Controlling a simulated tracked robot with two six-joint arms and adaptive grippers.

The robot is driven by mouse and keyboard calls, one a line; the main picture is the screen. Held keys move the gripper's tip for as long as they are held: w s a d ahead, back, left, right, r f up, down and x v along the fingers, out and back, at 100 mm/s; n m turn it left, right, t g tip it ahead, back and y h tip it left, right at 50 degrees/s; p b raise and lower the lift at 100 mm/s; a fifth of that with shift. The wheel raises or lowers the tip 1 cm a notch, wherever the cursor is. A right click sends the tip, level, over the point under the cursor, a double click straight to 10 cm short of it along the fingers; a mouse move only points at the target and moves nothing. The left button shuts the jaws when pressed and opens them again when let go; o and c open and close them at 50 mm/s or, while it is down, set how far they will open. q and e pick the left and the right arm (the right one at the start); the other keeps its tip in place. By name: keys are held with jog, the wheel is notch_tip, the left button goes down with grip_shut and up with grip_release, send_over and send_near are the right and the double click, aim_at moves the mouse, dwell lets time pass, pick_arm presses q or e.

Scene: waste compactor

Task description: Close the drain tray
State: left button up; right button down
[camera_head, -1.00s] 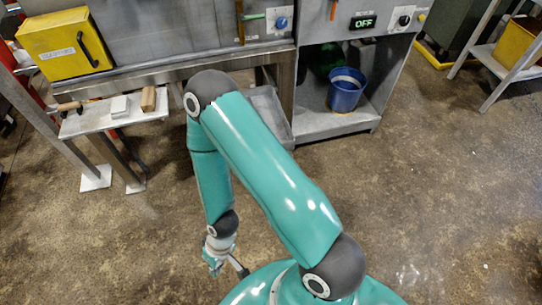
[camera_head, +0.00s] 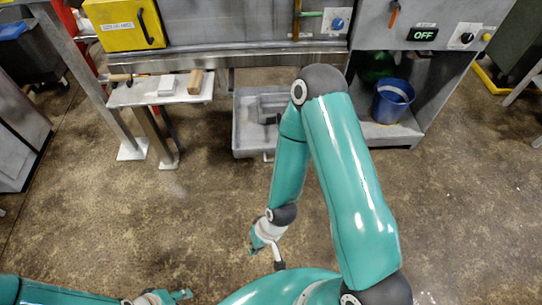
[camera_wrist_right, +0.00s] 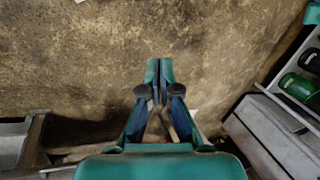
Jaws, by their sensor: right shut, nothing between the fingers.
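The drain tray (camera_head: 241,137) is a shallow grey metal tray. It sits low under the machine in the head view, sticking out at the front, with a small handle (camera_head: 268,157) on its front edge. My right forearm covers part of its right side. My right gripper (camera_head: 253,249) hangs nearer to me than the tray, apart from it. In the right wrist view the right gripper (camera_wrist_right: 160,75) is shut and empty above bare floor. My left gripper (camera_head: 184,294) shows at the bottom left edge, far from the tray; its finger gap is unclear.
A small white side table (camera_head: 140,96) with several small items stands left of the tray. Right of it, a blue bucket (camera_head: 392,100) sits in an open bay. A yellow box (camera_head: 125,22) is on the machine. The brown floor before the tray is clear.

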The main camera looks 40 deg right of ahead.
jog(key=w+d+f+m+t+h+b, duration=0.2)
jog(key=w+d+f+m+t+b, duration=0.1)
jog(key=w+d+f+m+b, duration=0.25)
jog(key=m+t+h+b, duration=0.95)
jog(key=m+b, duration=0.75)
jog(key=b, duration=0.2)
send_near(273, 149)
jog(key=shift+n+g, duration=0.25)
jog(key=shift+g, duration=0.2)
jog(key=x, duration=0.7)
jog(key=shift+w+r, duration=0.15)
jog(key=shift+r, duration=0.2)
